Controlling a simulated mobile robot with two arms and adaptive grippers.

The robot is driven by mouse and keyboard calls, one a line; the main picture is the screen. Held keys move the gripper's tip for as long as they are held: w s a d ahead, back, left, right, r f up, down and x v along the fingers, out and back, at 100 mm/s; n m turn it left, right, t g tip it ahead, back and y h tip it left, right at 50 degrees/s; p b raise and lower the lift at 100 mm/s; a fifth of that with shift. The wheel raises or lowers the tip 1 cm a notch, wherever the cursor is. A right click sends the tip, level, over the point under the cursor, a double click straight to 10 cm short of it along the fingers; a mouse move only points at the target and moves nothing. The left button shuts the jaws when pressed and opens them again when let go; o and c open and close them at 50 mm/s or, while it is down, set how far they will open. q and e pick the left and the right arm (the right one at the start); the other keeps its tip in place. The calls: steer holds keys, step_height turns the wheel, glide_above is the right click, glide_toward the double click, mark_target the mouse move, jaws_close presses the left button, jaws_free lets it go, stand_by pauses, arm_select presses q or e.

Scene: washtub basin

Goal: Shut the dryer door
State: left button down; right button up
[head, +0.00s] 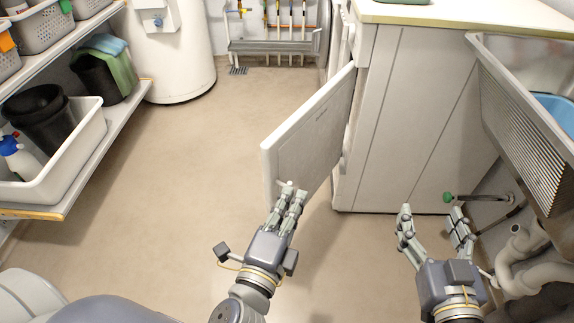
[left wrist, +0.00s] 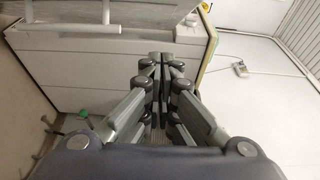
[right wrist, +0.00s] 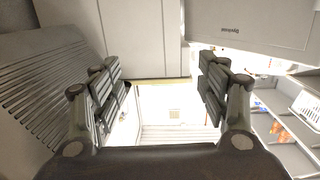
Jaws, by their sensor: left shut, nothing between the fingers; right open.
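The dryer door (head: 310,130) is a pale flat panel standing open, swung out from the front of the white dryer (head: 415,120). The door also shows at the upper right of the right wrist view (right wrist: 262,22), with small lettering on it. My left gripper (head: 290,188) is shut and empty, at the lower near part of the door in the head view; I cannot tell whether it touches. Its closed fingers show in the left wrist view (left wrist: 161,62). My right gripper (head: 433,212) is open and empty, in front of the dryer's side panel, apart from the door.
A metal sink (head: 530,130) with pipes (head: 530,260) below stands at the right. A green-knobbed tap (head: 449,197) is near my right gripper. Shelves with a white bin (head: 85,145) line the left; a white tank (head: 180,60) stands behind. The middle floor is clear.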

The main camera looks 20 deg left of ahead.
arm_select(q)
steer(key=w+a, duration=0.3)
steer(key=w, duration=0.5)
steer(key=shift+a, duration=0.35)
arm_select(e)
steer(key=shift+s+d+f+g, duration=0.1)
steer(key=shift+f+g, duration=0.2)
steer(key=shift+f, duration=0.3)
